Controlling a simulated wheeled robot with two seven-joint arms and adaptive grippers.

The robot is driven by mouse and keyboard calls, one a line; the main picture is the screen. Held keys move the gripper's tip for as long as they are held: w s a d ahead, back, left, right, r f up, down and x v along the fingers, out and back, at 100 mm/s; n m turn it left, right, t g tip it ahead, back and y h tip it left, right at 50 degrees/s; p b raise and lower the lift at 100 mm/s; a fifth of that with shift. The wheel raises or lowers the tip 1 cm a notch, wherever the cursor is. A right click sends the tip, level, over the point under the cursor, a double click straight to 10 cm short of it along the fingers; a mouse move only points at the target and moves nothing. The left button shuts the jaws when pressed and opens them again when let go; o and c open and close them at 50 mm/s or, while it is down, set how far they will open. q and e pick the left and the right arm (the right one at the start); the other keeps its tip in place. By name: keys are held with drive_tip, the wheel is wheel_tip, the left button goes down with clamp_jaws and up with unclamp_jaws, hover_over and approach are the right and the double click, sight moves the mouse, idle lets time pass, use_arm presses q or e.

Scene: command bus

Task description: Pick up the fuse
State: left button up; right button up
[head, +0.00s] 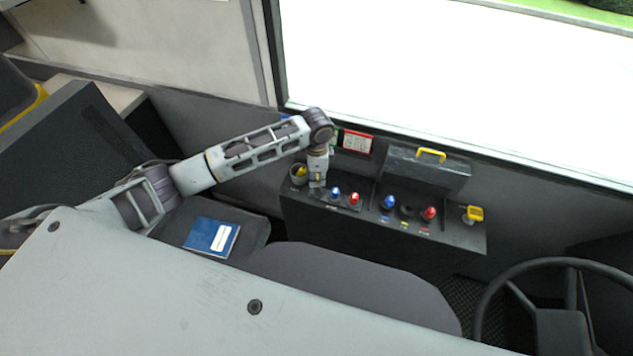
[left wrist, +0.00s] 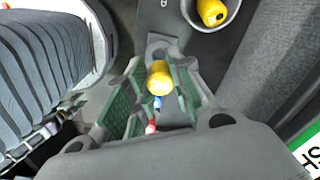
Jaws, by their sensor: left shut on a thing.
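My left gripper (head: 317,181) reaches down over the left end of the dark console. In the left wrist view its green-padded fingers (left wrist: 160,100) are shut on a yellow cylinder, the fuse (left wrist: 159,77). The fuse is hidden by the gripper in the head view. Another yellow fuse-like piece (left wrist: 212,11) lies in a round grey cup (left wrist: 232,22) beside the gripper. The cup also shows in the head view (head: 293,178), just left of the gripper. My right gripper is not in view.
The console (head: 375,228) carries blue knobs (head: 389,202), red knobs (head: 429,213) and a yellow-handled part (head: 473,213). A grey box with a yellow handle (head: 430,154) stands behind them. A blue book (head: 211,237) lies on a seat. A steering wheel (head: 492,290) is at right.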

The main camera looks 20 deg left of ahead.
use_arm(q)
wheel_tip(320, 180, up, 4)
drive_tip(key=shift+f, duration=0.15)
drive_tip(key=shift+r, duration=0.6)
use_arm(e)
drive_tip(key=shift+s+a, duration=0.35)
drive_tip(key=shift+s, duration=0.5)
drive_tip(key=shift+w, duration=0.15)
